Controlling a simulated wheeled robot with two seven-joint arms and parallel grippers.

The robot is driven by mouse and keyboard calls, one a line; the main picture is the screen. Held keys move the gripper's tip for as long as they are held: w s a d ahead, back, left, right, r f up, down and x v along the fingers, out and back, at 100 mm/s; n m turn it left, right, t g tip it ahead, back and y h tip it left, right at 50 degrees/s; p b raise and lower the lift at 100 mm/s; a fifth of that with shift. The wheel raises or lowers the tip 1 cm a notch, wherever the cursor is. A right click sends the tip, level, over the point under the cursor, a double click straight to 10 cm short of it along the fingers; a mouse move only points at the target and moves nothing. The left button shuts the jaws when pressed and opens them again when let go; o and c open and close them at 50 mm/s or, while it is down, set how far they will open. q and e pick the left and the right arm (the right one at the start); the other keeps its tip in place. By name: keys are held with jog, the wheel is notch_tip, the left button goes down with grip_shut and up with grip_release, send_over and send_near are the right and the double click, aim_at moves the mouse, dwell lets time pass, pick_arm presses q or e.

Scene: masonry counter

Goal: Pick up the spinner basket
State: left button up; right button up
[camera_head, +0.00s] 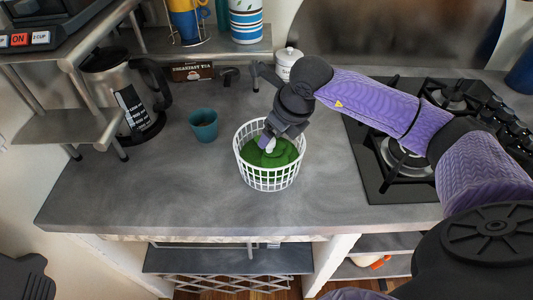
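The white spinner basket (270,178), a slatted open-topped tub, stands upright on the grey counter near its front edge. Green contents (272,153) fill its upper part. My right gripper (268,145) reaches in from the right and points down at the basket's opening, with its fingertips over or in the green contents. The gripper body covers part of the back rim. The fingertips are too small and hidden to show whether they are open or touch anything. A dark part at the lower left corner looks like my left gripper (27,278); its fingers cannot be made out.
A teal cup (203,125) stands left of the basket, and a steel jug (120,90) farther left. A white lidded jar (288,63) and a tea box (192,71) are behind. A gas stove (390,160) is at right. Counter beside the basket is clear.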

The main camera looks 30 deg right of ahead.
aim_at(269, 154)
jog(key=x, duration=0.5)
jog(key=shift+a+f+b, duration=0.15)
jog(key=shift+b, duration=0.25)
grip_shut()
